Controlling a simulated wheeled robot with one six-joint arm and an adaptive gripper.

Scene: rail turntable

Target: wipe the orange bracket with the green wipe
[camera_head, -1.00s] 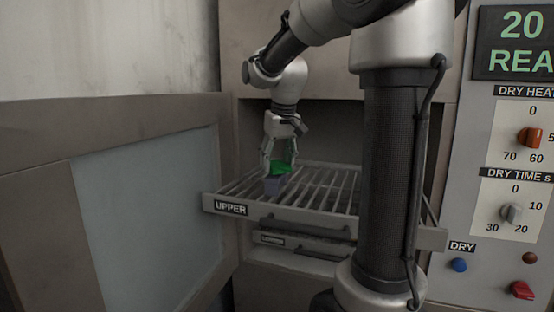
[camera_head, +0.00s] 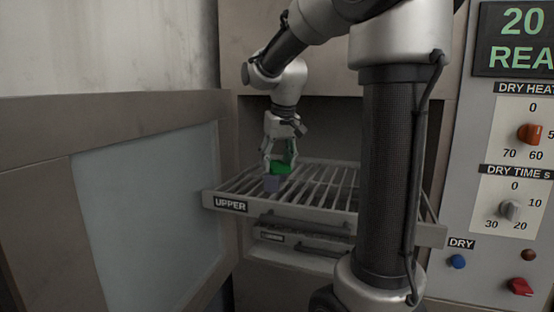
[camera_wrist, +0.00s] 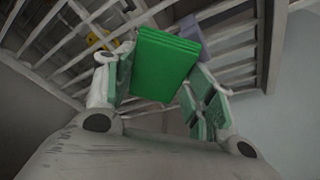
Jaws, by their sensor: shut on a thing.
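My gripper (camera_head: 279,163) is above the upper rack, with its fingers pointing down, shut on the green wipe (camera_head: 281,168). In the wrist view the green wipe (camera_wrist: 162,65) is a folded, layered pad between the fingers. A purple-grey block (camera_head: 272,183) sits on the rack just in front of the wipe; I cannot tell whether they touch. I make out no clearly orange bracket. A small yellow-orange piece (camera_wrist: 97,40) shows among the bars in the wrist view, partly hidden; I cannot tell what it is.
The upper rack (camera_head: 284,216) is pulled out of the cabinet, with a lower one (camera_head: 300,243) beneath it. An open door (camera_head: 150,215) stands on the left. A control panel (camera_head: 514,160) with knobs and buttons is on the right. The rack bars right of my gripper look clear.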

